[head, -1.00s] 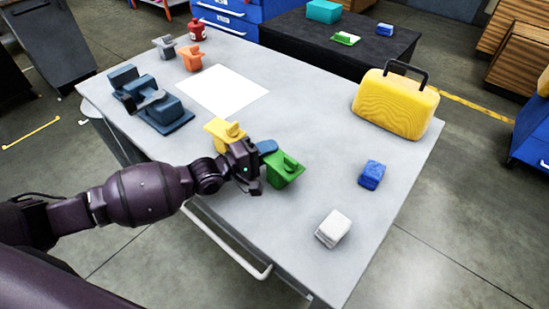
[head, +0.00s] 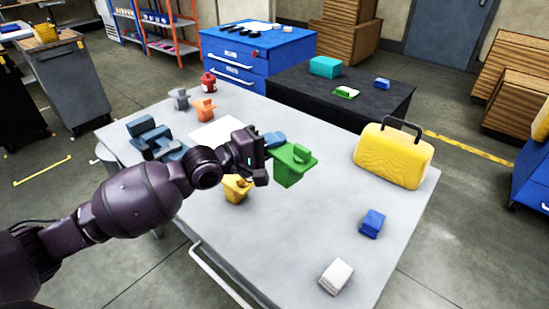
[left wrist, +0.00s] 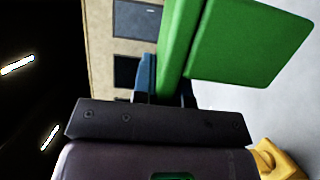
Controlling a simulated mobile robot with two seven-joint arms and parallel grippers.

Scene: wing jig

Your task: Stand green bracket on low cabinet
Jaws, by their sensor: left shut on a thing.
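The green bracket (head: 293,165) is in the grip of my left gripper (head: 266,158), held up above the grey table. In the left wrist view the green bracket (left wrist: 235,42) fills the upper right, with the shut fingers (left wrist: 168,93) at its near edge. A low black cabinet (head: 310,106) stands behind the table's far edge. My right gripper is in neither view.
On the table are a yellow bracket (head: 236,190), a yellow case (head: 392,157), a blue block (head: 372,223) and a white block (head: 336,277). The black cabinet carries a teal box (head: 325,67), a green-and-white item (head: 346,92) and a blue item (head: 382,83).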

